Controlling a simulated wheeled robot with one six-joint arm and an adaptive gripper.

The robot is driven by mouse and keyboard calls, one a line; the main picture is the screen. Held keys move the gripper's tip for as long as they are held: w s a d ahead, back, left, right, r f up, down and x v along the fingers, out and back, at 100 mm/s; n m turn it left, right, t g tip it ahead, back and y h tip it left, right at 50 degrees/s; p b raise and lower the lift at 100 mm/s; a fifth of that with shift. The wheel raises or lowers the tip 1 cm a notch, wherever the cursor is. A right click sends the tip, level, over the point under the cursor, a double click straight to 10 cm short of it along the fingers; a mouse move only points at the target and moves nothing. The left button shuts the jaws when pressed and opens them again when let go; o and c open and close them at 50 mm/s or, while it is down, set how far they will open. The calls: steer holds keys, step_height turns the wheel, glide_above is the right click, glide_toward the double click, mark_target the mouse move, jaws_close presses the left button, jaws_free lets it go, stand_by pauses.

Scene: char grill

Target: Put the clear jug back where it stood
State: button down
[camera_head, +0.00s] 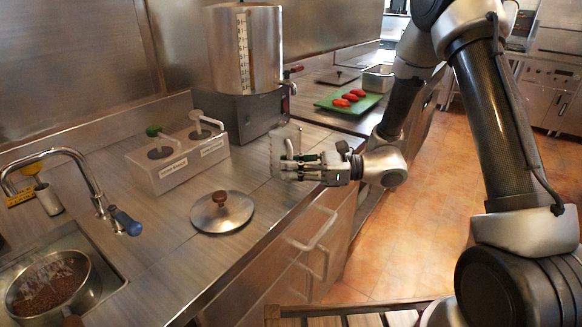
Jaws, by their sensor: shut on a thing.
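The clear jug (287,139) is a see-through vessel near the counter's front edge, in the middle of the head view. It looks upright. My gripper (296,166) reaches in from the right and is shut on the jug's side facing me. The fingers cover part of the jug's lower half. I cannot tell whether its base touches the counter (262,207).
A steel urn (243,50) on a dark base stands behind the jug. A white two-pump dispenser (178,158) and a round lid (222,211) are left. A green board (347,103) with red items lies farther back. The sink (72,243) holds a strainer pan.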

steer(key=c, duration=1.5)
jaws_free()
steer(key=shift+f, duration=0.1)
steer(key=shift+d, duration=0.15)
steer(key=d, duration=1.1)
steer(key=shift+s+d, duration=0.35)
steer(key=shift+s, duration=0.05)
steer(key=s+d+r+n+g+h, duration=0.25)
steer(key=s+n+h, duration=0.2)
steer(key=s, duration=0.25)
steer(key=s+d+r+n+g+h, duration=0.2)
steer(key=s+d+r+n+h, duration=0.15)
steer(key=s+n, duration=0.3)
steer(key=s+d+r+n+t+h, duration=0.2)
steer(key=d+r+n+t+h, duration=0.2)
steer(key=d, duration=0.4)
steer(key=s+d+r+n+t+h, duration=0.3)
steer(key=d+r+h, duration=0.1)
steer(key=d+h, duration=0.2)
steer(key=shift+d+n+t, duration=0.35)
steer(key=shift+d+n, duration=0.05)
steer(key=shift+d, duration=0.5)
